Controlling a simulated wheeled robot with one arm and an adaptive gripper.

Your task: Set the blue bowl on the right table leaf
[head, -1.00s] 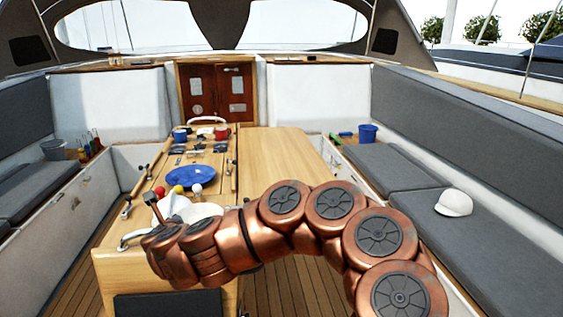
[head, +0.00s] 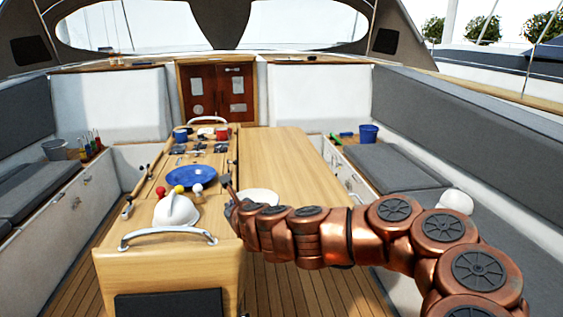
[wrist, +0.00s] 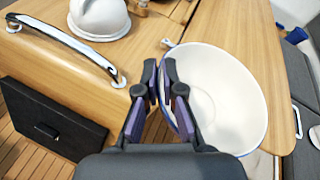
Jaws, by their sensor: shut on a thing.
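The blue bowl (wrist: 228,95) has a white inside and a blue outer edge. In the wrist view my gripper (wrist: 160,82) is shut on its left rim. In the head view the bowl (head: 258,197) shows its pale inside just behind my gripper (head: 229,190), at the near left part of the right table leaf (head: 285,150). The leaf also shows beyond the bowl in the wrist view (wrist: 250,28). I cannot tell whether the bowl touches the leaf or hangs just above it.
A white helmet (head: 177,212) sits on the table's near left end, behind a metal handrail (head: 168,233). Another white cap (head: 455,201) is on the right bench. The leaf's far part is clear.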

